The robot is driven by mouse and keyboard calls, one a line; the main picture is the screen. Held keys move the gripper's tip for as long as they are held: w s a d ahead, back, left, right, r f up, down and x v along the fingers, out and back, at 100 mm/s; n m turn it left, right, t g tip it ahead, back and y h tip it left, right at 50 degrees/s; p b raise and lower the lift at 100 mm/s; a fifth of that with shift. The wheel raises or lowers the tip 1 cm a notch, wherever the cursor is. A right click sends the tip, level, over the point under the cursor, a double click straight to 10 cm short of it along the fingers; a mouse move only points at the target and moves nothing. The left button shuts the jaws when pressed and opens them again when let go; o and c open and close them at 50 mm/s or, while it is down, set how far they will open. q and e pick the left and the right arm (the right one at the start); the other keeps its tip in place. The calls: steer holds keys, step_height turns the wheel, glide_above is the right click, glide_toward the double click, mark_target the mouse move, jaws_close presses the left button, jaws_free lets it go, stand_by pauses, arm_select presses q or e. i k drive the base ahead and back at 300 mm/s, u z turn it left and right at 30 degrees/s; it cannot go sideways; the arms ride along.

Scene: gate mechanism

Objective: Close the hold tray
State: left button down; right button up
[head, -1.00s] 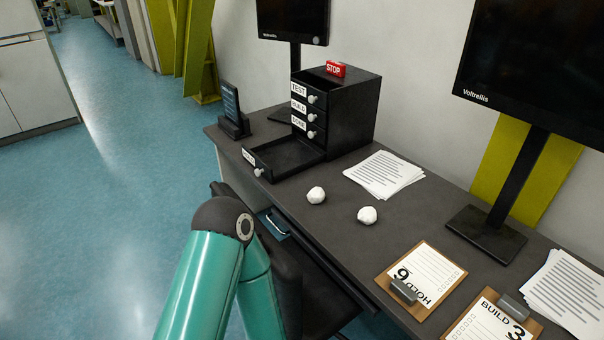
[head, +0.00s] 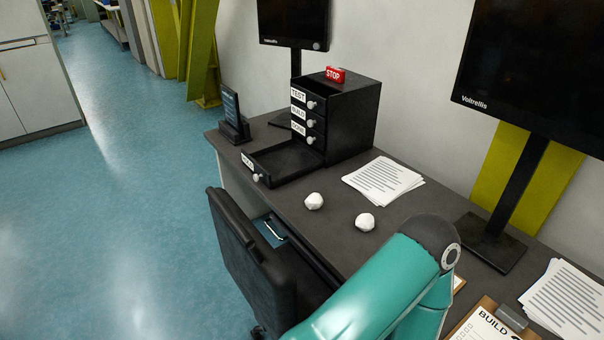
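The hold tray (head: 285,160) is the lowest drawer of a black drawer unit (head: 352,115) on the desk. It is pulled far out toward the front left, and its inside looks empty. Its front has a white label, too steeply angled to read clearly, and a pale round knob (head: 257,177). The three drawers above, labelled TEST, BUILD and DONE, are shut. A teal link of my arm (head: 385,285) rises from the bottom, right of centre, well away from the tray. I cannot see either gripper.
Two white crumpled balls (head: 314,201) and a paper stack (head: 383,179) lie on the desk right of the tray. A small dark stand (head: 234,118) is behind it. A black chair (head: 250,265) stands in front. A red STOP block (head: 335,74) tops the unit.

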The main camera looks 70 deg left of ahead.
mark_target(274, 165)
steer(key=z, duration=0.2)
steer(key=k, duration=2.15)
steer(key=u, duration=1.45)
steer(key=i, duration=0.9)
steer(key=u, duration=0.1)
